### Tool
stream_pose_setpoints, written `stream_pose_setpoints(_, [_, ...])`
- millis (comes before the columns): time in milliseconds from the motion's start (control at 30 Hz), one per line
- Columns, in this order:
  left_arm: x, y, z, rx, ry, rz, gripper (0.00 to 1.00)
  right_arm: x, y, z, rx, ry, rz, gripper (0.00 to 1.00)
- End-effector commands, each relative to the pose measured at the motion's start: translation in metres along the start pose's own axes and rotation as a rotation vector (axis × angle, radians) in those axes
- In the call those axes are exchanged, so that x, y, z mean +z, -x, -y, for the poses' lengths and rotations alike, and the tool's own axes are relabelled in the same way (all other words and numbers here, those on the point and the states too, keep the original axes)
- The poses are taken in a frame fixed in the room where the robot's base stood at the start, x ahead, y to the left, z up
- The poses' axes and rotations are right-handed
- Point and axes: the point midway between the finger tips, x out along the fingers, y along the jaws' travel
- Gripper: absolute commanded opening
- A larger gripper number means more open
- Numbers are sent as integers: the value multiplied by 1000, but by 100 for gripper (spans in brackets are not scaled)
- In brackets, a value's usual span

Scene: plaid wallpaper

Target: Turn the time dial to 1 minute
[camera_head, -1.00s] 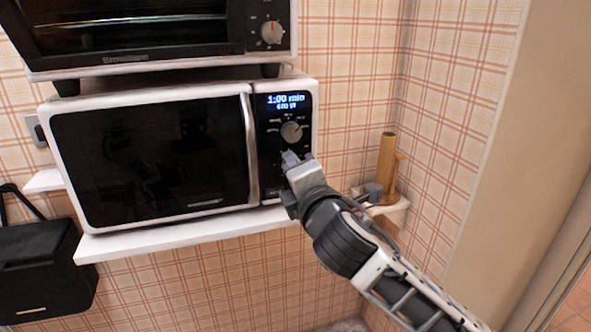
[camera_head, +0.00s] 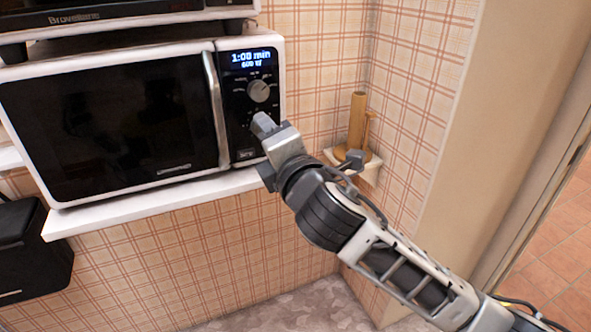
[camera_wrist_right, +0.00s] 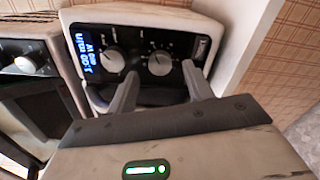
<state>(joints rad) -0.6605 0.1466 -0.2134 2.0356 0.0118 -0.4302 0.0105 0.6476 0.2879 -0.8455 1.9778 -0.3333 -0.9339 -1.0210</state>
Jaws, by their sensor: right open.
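The white microwave (camera_head: 110,115) has a black door and a control panel at its right. Its lit display (camera_head: 251,58) reads 1:00 min and 600 W; it also shows in the right wrist view (camera_wrist_right: 88,55). The upper dial (camera_head: 259,91) is clear in the head view, and in the right wrist view (camera_wrist_right: 112,61) it is nearer the display. The lower dial (camera_wrist_right: 160,63) appears between my right fingertips in the right wrist view. My right gripper is open; contact cannot be told. My left gripper is out of view.
A toaster oven (camera_head: 120,12) stands on top of the microwave. A white shelf (camera_head: 150,204) carries the microwave. A wooden mill (camera_head: 357,120) stands on a small corner shelf right of the panel, near my right arm. A black box (camera_head: 30,250) hangs at lower left.

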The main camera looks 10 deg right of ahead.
Motion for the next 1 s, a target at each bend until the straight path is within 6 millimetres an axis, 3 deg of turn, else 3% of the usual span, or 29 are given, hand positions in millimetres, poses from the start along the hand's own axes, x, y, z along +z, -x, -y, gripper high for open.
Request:
stream_pose_setpoints(300, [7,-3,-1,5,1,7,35,-1,79,2,-1,-1,-3,51])
stream_pose_setpoints(500, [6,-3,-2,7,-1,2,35,-1,112,1,-1,-1,-3,51])
stream_pose_setpoints(700, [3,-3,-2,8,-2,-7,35,0,125,1,-2,1,0,51])
stream_pose_setpoints(1000, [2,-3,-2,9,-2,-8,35,0,125,1,-3,-2,-1,51])
